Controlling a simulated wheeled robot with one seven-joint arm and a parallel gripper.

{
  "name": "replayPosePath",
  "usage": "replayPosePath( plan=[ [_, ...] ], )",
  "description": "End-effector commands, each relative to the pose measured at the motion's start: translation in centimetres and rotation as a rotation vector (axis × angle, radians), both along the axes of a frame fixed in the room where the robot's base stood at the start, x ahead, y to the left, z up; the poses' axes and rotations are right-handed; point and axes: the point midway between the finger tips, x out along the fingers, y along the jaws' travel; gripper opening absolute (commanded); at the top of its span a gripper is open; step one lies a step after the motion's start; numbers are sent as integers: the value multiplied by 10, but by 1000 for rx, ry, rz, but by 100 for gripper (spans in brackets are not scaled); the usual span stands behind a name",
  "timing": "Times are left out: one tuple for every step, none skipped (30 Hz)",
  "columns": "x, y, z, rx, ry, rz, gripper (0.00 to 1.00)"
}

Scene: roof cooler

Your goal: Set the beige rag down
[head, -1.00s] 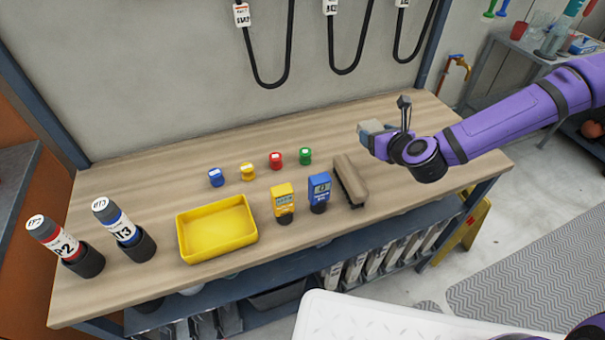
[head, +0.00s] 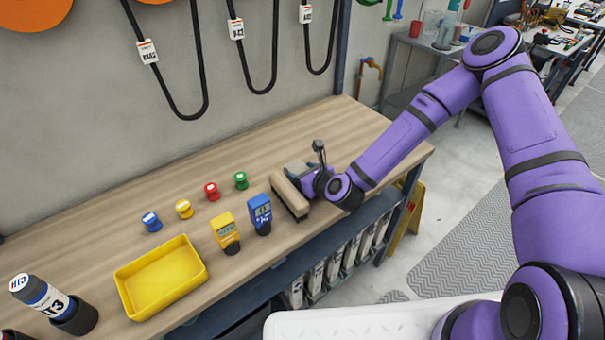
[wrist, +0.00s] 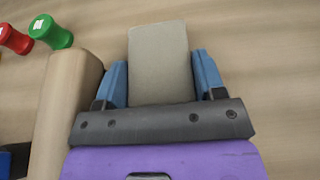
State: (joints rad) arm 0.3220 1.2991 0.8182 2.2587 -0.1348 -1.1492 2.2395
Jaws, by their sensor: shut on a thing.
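The beige rag (wrist: 160,58), a flat grey-beige folded piece, sits between the two blue fingers of my gripper (wrist: 161,80) in the wrist view. The fingers press on its sides. In the head view my gripper (head: 304,173) is low over the right part of the wooden table (head: 345,135), just behind a long tan block. The rag is mostly hidden there. I cannot tell whether it touches the tabletop.
The tan block (head: 289,195) stands close beside my gripper; it also shows left in the wrist view (wrist: 65,115). Blue (head: 260,213) and yellow (head: 225,232) meters, a yellow tray (head: 160,277) and small coloured pieces lie farther left. The tabletop behind and right is clear.

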Motion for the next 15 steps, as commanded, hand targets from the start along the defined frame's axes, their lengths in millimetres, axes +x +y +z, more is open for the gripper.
replayPosePath(
  plan=[
    [0, 0, 1, 1, -1, 0, 40],
    [0, 0, 1, 0, 0, 0, 40],
    [0, 0, 1, 0, 0, 0, 40],
    [0, 0, 0, 0, 0, 0, 40],
    [0, 0, 0, 0, 0, 0, 40],
    [0, 0, -1, 1, 1, 0, 40],
    [0, 0, -2, 1, 1, 0, 40],
    [0, 0, -2, 1, 1, 0, 40],
    [0, 0, -2, 0, 0, 0, 70],
    [0, 0, -2, 0, 0, 0, 74],
    [0, 0, -2, 0, 0, 0, 74],
    [0, 0, -2, 0, 0, 0, 74],
    [0, 0, -2, 0, 0, 0, 74],
    [0, 0, -2, 0, 0, 0, 74],
    [0, 0, -2, 0, 0, 0, 74]
  ],
)
